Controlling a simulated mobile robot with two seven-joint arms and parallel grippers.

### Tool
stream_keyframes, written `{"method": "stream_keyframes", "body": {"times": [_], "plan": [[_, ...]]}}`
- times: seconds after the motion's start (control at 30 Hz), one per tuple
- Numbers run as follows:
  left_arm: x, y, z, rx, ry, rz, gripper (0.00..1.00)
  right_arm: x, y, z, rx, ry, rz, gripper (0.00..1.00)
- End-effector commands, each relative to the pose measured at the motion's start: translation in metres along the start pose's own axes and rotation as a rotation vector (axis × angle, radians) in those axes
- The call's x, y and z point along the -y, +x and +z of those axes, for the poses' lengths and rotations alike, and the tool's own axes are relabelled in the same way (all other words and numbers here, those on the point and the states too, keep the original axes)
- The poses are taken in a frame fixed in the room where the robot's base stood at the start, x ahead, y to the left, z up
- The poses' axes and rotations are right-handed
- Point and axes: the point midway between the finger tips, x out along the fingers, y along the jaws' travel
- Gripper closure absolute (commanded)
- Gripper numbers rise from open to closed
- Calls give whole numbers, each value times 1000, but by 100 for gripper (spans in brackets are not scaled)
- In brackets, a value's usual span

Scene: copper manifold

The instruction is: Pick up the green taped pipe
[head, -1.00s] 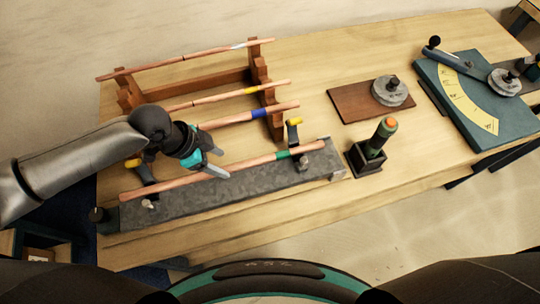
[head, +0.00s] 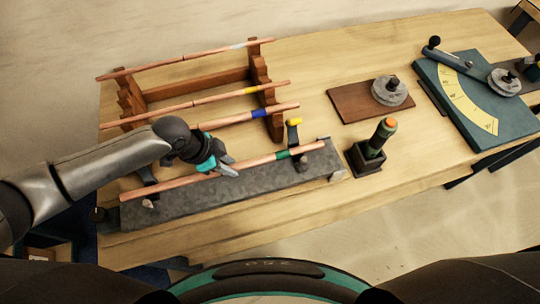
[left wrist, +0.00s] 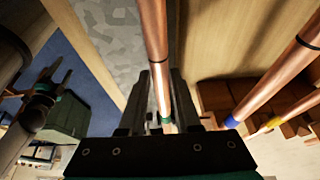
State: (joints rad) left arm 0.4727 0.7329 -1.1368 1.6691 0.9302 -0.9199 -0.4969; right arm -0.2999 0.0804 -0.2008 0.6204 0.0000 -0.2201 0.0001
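The green taped pipe (head: 260,161) is a long copper pipe with a green band near its right end. It lies along supports above a grey metal slab (head: 180,209) at the table's front edge. My left gripper (head: 230,166) is over the pipe's middle, left of the green band. In the left wrist view, the copper pipe (left wrist: 153,30) runs between the two fingers (left wrist: 161,80), with the green band beyond. The fingers look apart on either side of it; contact is not clear.
A wooden rack (head: 258,77) behind holds pipes with blue (head: 261,113), yellow (head: 251,90) and white (head: 238,46) bands. A yellow-topped clamp (head: 294,122) stands near the green band. A dark holder (head: 367,160) stands to the right. Bare table lies between.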

Motion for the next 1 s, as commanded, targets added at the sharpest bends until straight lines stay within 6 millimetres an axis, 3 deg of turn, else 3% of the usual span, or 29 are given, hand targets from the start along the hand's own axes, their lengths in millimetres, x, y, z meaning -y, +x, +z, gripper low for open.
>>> {"method": "stream_keyframes", "body": {"times": [0.03,0.27,1.0], "plan": [[0,0,0,0,0,0,75,0,0,0,1,1,0,30],[0,0,0,0,0,0,100,0,0,1,2,1,0,30],[0,0,0,0,0,0,100,0,0,1,2,2,0,30]]}}
